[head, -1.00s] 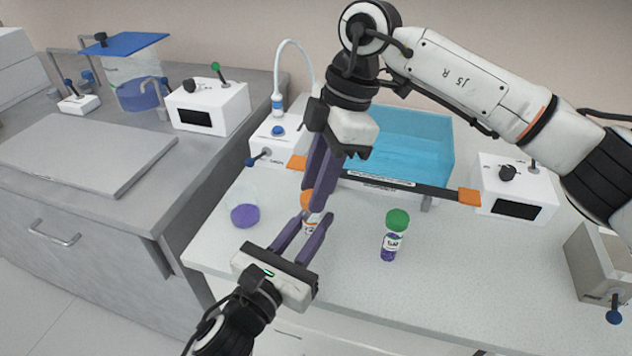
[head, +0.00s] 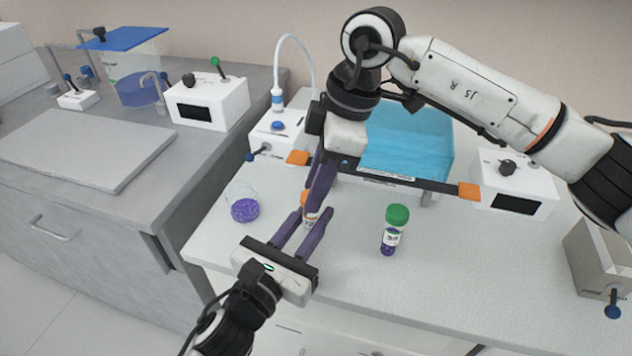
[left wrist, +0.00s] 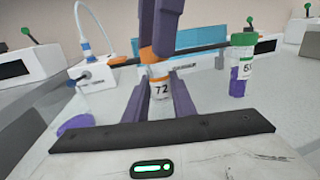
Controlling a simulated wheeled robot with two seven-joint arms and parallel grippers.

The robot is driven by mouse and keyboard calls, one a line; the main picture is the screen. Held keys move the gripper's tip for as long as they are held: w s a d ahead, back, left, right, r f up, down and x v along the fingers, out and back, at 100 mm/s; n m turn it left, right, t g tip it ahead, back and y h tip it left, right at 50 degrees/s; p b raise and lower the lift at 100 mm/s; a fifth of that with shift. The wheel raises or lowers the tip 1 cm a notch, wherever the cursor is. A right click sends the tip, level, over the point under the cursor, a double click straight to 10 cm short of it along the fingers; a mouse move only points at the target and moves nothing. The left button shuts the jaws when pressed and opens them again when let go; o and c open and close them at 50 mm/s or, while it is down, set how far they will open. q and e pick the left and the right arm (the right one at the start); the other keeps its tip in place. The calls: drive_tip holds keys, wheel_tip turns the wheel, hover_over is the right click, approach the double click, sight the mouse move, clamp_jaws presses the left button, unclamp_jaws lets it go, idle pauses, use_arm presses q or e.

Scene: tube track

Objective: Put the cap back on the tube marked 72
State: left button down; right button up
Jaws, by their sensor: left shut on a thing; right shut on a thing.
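The tube marked 72 (left wrist: 158,92) stands upright between the fingers of my left gripper (left wrist: 158,106), which is shut on it. In the head view my left gripper (head: 312,222) holds the tube (head: 311,217) above the bench, mostly hidden by fingers. My right gripper (head: 318,192) comes down from above, shut, with its fingertips right over the tube. An orange cap (left wrist: 147,56) shows between its fingers in the left wrist view. I cannot tell whether cap and tube touch.
A green-capped tube (head: 394,230) stands upright on the bench to the right. A clear beaker with purple contents (head: 245,210) is at the left. Behind are a blue tank (head: 410,140), a bar with orange ends (head: 469,191) and white boxes (head: 512,186). The front bench is clear.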

drive_tip(key=shift+s+a+f+m, duration=0.1)
drive_tip(key=shift+s+a+m, duration=0.2)
drive_tip(key=shift+m, duration=0.4)
drive_tip(key=shift+w+d+m+t, duration=0.2)
drive_tip(key=shift+m+t, duration=0.3)
drive_tip(key=shift+m, duration=0.6)
drive_tip(key=o, duration=1)
drive_tip(key=shift+d, duration=0.1)
drive_tip(key=shift+r, duration=2.35)
drive_tip(key=shift+c, duration=0.4)
